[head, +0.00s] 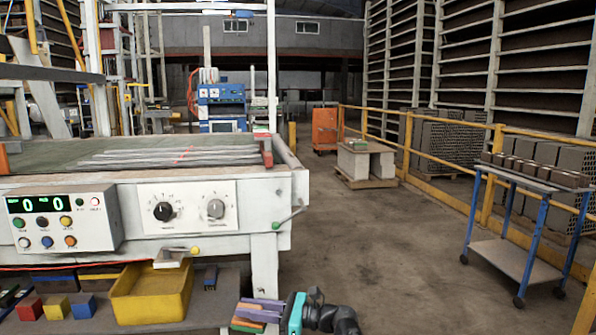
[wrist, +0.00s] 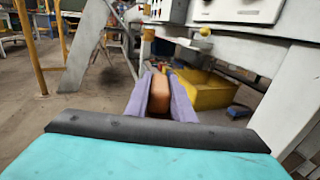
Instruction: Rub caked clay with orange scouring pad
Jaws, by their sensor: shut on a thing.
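My gripper (head: 255,312) is low at the bottom of the head view, in front of the shelf under the machine. Its purple fingers are shut on the orange scouring pad (wrist: 159,95), which shows between them in the wrist view. In the head view the pad (head: 249,320) is partly hidden by the fingers. I cannot make out the caked clay with certainty. A small pale ledge (head: 170,260) juts from the machine's front above the yellow bin, with a brownish patch on top; it is beyond the fingers in the wrist view (wrist: 188,43).
A yellow bin (head: 152,293) stands on the low shelf, with red (head: 29,308), yellow (head: 56,306) and blue (head: 83,305) blocks to its left. A white machine leg (head: 264,278) stands near my gripper. The floor (head: 400,260) is clear up to the blue-legged cart (head: 505,257).

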